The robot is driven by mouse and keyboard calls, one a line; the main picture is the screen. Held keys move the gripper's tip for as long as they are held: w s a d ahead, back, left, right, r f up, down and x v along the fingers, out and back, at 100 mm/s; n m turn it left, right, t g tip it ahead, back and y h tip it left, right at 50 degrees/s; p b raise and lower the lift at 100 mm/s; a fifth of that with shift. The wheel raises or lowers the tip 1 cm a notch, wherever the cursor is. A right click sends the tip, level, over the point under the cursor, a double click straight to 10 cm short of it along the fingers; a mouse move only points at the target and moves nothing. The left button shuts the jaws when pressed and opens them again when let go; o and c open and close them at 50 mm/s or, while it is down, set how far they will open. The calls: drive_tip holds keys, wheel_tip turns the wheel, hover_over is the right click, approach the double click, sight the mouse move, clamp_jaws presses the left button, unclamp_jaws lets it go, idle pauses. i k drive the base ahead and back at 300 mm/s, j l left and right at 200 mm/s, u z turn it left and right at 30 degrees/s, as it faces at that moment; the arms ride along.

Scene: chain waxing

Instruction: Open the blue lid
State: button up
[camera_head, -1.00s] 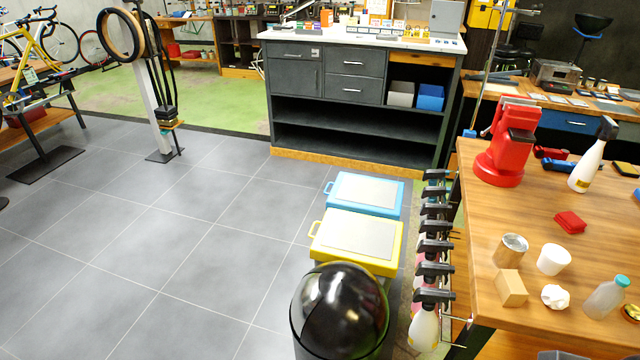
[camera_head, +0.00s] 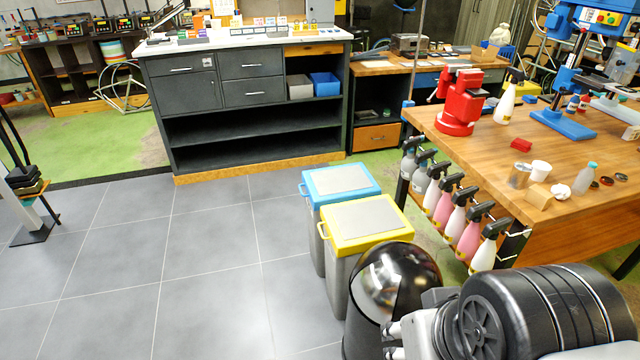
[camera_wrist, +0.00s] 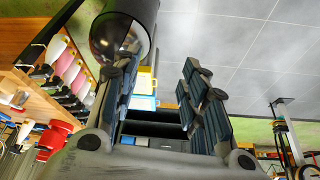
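The blue lid (camera_head: 340,181), with a grey panel on top and a handle at its left side, lies shut on a grey bin. It stands behind the yellow-lidded bin in the head view. The blue lid also shows small in the wrist view (camera_wrist: 144,103), between my fingers. My gripper (camera_wrist: 160,78) is open and empty in the wrist view, its two dark fingers spread apart. It is apart from the lid. In the head view my arm is at the bottom right, and my fingers cannot be made out clearly there.
The yellow-lidded bin (camera_head: 365,226) and a black domed bin (camera_head: 393,280) stand in front of the blue one. A workbench edge with hanging spray bottles (camera_head: 455,216) is close on the right. The grey floor (camera_head: 210,260) to the left is clear.

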sight(330, 185)
drive_tip(key=j, duration=0.5)
drive_tip(key=k+j+z, duration=0.1)
drive_tip(key=j, duration=0.4)
drive_tip(key=i+j, duration=0.1)
drive_tip(key=i, duration=0.75)
drive_tip(key=i+j, duration=0.1)
drive_tip(key=i, duration=0.7)
drive_tip(key=i+j+z, duration=0.1)
drive_tip(key=i, duration=0.75)
